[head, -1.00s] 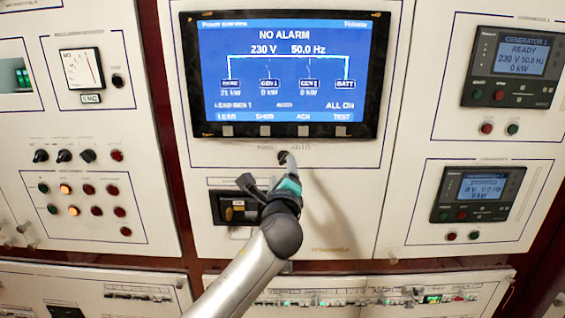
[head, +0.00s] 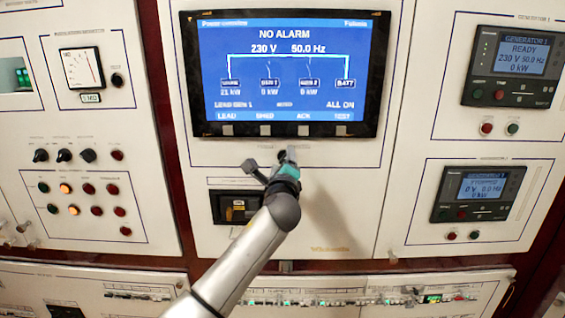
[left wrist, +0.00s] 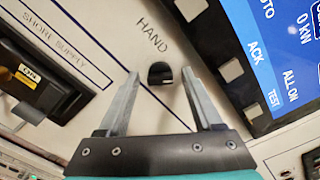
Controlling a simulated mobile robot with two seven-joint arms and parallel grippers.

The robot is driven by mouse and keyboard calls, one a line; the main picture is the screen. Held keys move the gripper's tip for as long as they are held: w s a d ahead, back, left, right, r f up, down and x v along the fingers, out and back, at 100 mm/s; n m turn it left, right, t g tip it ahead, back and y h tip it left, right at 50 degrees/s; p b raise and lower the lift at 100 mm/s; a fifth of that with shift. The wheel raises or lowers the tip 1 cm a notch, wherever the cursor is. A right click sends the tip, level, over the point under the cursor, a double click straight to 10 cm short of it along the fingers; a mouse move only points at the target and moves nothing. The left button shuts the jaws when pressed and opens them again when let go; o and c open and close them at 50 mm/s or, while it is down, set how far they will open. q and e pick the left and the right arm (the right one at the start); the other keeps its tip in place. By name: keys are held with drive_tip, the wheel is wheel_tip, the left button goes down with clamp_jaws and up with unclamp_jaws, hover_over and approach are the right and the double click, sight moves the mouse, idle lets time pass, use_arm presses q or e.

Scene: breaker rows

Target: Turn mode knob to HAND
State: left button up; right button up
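The mode knob (left wrist: 160,74) is a small dark round knob on the cream panel below the big screen. It shows in the left wrist view beside the printed HAND label (left wrist: 152,36). My left gripper (left wrist: 160,80) is open, with one finger on each side of the knob in that view. A gap shows between each finger and the knob, and I cannot tell how deep the fingers reach. In the head view my left gripper (head: 287,157) covers the knob. My right gripper is not in view.
The big screen (head: 284,70) with its row of buttons sits just above the gripper. A dark breaker in the SHORE SUPPLY frame (left wrist: 42,80) is close by. Generator controllers (head: 510,67) are at the right, and switches and lamps (head: 64,156) at the left.

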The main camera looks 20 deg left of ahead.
use_arm(q)
clamp_jaws()
idle(0.3)
idle(0.3)
drive_tip(key=n+b, duration=0.1)
drive_tip(key=n, duration=0.3)
drive_tip(key=n+b, duration=0.1)
drive_tip(key=n, duration=0.4)
drive_tip(key=n+b, duration=0.2)
drive_tip(key=n, duration=0.2)
drive_tip(key=shift+f+n, duration=0.25)
drive_tip(key=shift+n, duration=0.15)
idle(0.5)
drive_tip(key=shift+o, duration=0.7)
unclamp_jaws()
